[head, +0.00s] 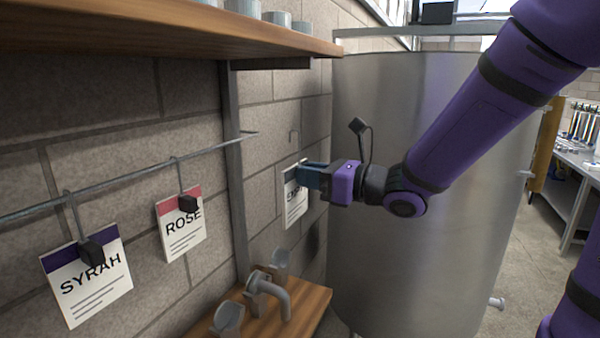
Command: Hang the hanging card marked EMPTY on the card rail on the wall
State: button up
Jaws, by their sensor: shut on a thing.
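My gripper (312,177) is shut on a white hanging card (293,205) with a dark top band. Its lettering is partly covered by my fingers; the visible letters fit EMPTY. The card hangs roughly upright in front of the brick wall. The card is apart from the rail.
The SYRAH card (88,275) and the ROSE card (182,225) hang on the rail. A wooden shelf (170,35) with cups is above, and a metal post (236,190) stands behind the rail. A lower wooden shelf (308,305) holds grey fittings. A large steel tank (440,260) is at right.

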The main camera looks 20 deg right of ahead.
jog(key=f+x, duration=0.2)
jog(key=x, duration=1.4)
jog(key=shift+f, duration=0.4)
dwell(1.2)
jog(key=o, duration=0.9)
jog(key=shift+s, duration=0.1)
